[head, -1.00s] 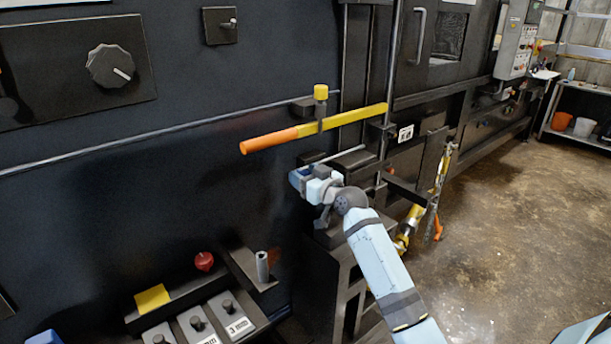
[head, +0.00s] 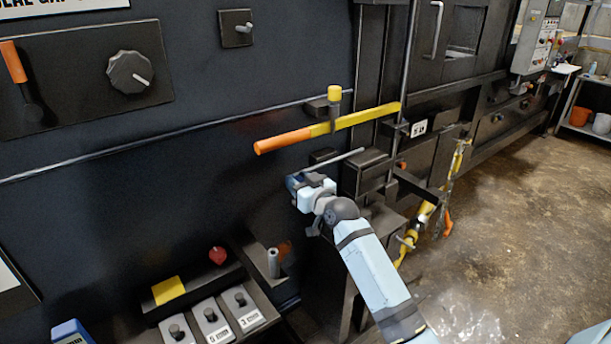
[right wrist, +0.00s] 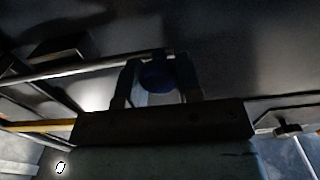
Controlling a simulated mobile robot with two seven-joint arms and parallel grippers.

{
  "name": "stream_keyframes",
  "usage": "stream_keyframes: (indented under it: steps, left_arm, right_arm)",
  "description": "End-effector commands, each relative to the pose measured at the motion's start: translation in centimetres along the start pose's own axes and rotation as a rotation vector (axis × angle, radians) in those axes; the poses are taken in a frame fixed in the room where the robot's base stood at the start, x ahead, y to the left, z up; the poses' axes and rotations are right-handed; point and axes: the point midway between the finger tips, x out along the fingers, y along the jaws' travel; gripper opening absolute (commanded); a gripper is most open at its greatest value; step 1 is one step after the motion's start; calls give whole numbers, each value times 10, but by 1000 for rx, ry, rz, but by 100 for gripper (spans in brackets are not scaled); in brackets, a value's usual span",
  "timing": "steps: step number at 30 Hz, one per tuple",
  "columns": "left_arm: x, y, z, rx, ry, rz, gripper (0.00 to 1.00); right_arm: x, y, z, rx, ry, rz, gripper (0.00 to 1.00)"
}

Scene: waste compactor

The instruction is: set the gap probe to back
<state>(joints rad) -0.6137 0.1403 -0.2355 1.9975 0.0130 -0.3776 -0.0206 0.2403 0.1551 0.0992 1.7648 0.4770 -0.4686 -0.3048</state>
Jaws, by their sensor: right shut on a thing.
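The thin metal rod that I take to be the gap probe (head: 344,159) sticks out of the dark machine below the yellow lever, slanting down to the left. In the right wrist view the rod (right wrist: 95,68) runs to a round dark-blue knob (right wrist: 157,75). My right gripper (head: 298,184) is shut on that knob, with one finger on each side of it in the right wrist view (right wrist: 155,88). My left gripper is not in view.
A yellow lever with an orange grip (head: 285,141) stands out just above my right gripper. A tray with labelled grey blocks (head: 208,318), a red knob (head: 218,255) and an upright metal peg (head: 273,263) lies below left. Open floor (head: 500,230) is at right.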

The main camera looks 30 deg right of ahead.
Motion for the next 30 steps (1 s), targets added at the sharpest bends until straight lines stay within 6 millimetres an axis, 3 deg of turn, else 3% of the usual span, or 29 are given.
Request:
stream_keyframes:
  steps: [4, 5, 8, 16, 20, 30]
  left_arm:
    - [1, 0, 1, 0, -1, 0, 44]
    - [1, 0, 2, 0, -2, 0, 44]
    - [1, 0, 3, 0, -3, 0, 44]
    - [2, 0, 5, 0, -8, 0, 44]
    - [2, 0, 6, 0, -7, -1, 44]
    - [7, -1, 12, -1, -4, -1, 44]
  right_arm:
    - [0, -3, 3, 3, -3, -5, 0]
    - [0, -3, 3, 4, -3, -5, 38]
    - [0, -3, 3, 4, -3, -5, 58]
    - [-1, -1, 2, 2, -2, -3, 58]
    - [-10, -1, 2, 0, -1, -3, 58]
    - [-83, -2, 4, 0, -3, -4, 58]
